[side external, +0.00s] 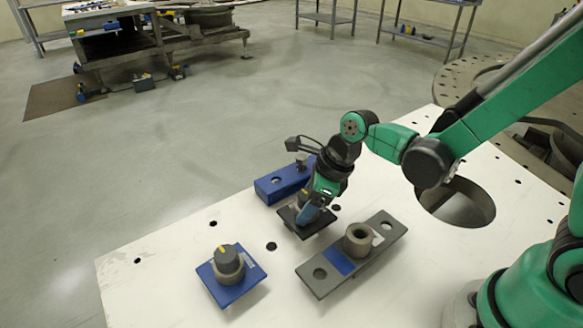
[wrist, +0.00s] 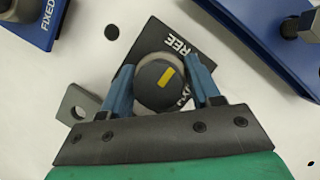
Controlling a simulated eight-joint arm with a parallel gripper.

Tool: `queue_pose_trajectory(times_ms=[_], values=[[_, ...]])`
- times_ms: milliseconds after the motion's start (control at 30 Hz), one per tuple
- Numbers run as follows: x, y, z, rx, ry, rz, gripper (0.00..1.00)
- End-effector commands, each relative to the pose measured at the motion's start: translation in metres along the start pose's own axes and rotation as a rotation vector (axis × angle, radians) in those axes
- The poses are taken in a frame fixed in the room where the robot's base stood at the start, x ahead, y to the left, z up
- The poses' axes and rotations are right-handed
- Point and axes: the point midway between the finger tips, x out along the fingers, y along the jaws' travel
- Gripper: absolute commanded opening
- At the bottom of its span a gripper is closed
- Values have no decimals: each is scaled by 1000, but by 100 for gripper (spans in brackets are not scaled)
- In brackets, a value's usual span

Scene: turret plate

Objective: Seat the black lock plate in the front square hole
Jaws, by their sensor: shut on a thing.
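The black lock plate (side external: 318,227) is below my gripper (side external: 305,205) in the side view, near the middle of the white table. In the wrist view the plate (wrist: 185,48) shows white "FREE" lettering and a round grey knob (wrist: 162,84) with a yellow mark. My gripper's blue fingers (wrist: 165,88) are shut on the knob, one on each side. I cannot tell whether the plate touches the table. A grey bar (side external: 318,284) with a raised ring, a round hole and a blue patch lies to its right and nearer. I cannot make out a square hole in either view.
A blue plate (side external: 251,275) with a grey knob lies at front left. A blue block (side external: 272,190) stands close behind the black plate. The white table (side external: 160,265) has small holes and a large round opening (side external: 456,207) at right.

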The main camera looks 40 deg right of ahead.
Motion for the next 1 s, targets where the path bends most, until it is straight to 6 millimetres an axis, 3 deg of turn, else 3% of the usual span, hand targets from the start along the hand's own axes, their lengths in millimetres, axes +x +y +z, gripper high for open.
queue_pose_trajectory(times_ms=[1000], values=[[12, 0, -5, 0, 0, 0, 0]])
